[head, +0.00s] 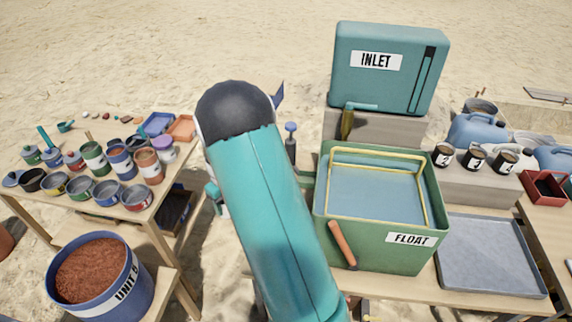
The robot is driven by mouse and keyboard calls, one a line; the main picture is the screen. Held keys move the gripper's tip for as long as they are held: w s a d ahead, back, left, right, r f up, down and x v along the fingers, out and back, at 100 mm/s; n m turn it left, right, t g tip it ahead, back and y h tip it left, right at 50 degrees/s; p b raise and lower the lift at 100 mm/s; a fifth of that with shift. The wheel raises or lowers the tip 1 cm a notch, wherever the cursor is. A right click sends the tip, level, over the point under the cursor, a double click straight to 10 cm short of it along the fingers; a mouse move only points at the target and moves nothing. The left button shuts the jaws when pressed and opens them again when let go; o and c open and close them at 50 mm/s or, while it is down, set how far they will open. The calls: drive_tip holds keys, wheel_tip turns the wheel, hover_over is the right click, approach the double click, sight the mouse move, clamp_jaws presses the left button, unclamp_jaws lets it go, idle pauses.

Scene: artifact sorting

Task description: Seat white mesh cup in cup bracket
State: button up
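I cannot make out a white mesh cup or a cup bracket for certain. Several small cups (476,158) with dark tops and white marked fronts stand in a row on a grey block at the right; whether any is mesh is too small to tell. My teal arm with its dark rounded joint fills the middle and hides what lies behind it. My gripper does not show, so what it holds cannot be seen.
A green FLOAT tank (333,206) with water and a yellow frame stands right of my arm. A teal INLET box (387,88) is behind it. A grey tray (490,255) looks empty. A left table (150,209) holds many pots. A UNIT 8 bucket (125,297) is at front left.

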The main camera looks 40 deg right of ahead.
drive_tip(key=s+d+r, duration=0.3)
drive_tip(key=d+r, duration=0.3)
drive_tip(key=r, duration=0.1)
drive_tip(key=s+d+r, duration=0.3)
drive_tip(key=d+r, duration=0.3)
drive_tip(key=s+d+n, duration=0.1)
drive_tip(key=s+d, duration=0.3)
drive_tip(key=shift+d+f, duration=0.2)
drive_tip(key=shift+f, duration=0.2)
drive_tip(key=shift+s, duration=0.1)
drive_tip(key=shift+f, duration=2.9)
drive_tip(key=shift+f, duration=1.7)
